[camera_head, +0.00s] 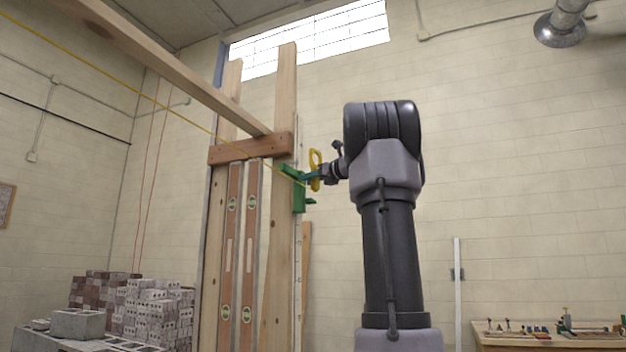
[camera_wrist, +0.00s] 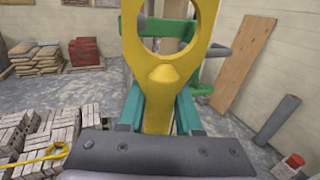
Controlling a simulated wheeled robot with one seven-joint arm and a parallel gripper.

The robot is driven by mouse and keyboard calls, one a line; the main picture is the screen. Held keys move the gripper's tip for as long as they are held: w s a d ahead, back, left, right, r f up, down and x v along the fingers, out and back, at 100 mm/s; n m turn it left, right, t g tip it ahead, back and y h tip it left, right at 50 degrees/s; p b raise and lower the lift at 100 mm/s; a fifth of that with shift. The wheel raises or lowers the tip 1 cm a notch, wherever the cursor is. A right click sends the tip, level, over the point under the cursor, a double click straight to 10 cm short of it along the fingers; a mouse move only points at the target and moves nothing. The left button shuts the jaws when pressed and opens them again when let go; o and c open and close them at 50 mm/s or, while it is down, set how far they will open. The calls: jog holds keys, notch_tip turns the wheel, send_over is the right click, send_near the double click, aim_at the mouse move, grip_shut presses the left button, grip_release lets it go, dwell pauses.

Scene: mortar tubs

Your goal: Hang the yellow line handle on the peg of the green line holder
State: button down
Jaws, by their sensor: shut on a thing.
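The yellow line handle (camera_head: 316,160) is upright in my gripper (camera_head: 318,175), close beside the green line holder (camera_head: 298,196). The holder is fixed to the side of a wooden post. In the wrist view the handle (camera_wrist: 161,75) stands between my teal fingertips (camera_wrist: 160,112), which are shut on its lower stem. Its ring is at the top of that view, with part of the green holder (camera_wrist: 152,27) seen through and behind it. I cannot tell whether the peg passes through the ring. A short green prong (camera_head: 310,201) sticks out low on the holder.
A yellow line (camera_head: 110,74) runs from the upper left toward the holder. Wooden posts (camera_head: 284,90), a crosspiece (camera_head: 250,148) and two levels (camera_head: 234,230) stand left of the gripper. Bricks (camera_head: 155,310) are stacked lower left.

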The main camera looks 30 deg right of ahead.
jog(key=w+a+f, duration=0.1)
jog(key=w+a, duration=0.4)
jog(key=w, duration=0.2)
jog(key=shift+w+a+f, duration=0.2)
jog(key=shift+a+f, duration=0.2)
dwell(0.7)
dwell(0.6)
grip_release()
dwell(0.4)
dwell(0.7)
